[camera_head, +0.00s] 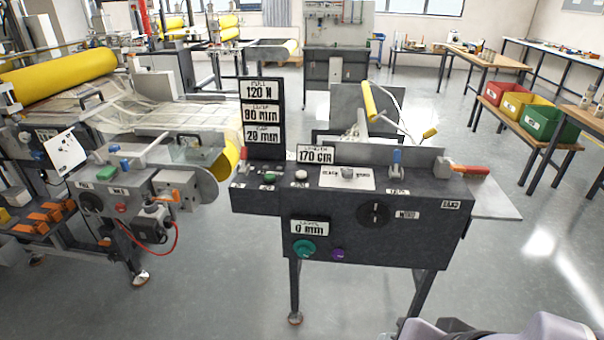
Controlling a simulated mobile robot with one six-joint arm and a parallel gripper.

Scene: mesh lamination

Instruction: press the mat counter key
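A dark control console (420,245) stands in the middle on legs, facing me. On the front are a black dial (374,213), a teal knob (303,249) and a purple button (338,254). Most small labels are too blurred to read, so I cannot tell which control is the mat counter key. My gripper is not in view; part of my own body shows at the bottom right.
A display column (262,145) rises at the console's left, with a "170 cm" readout (315,154) beside it. Another machine with yellow rolls (60,75) stands left. Coloured bins (540,115) sit right. Floor in front is clear.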

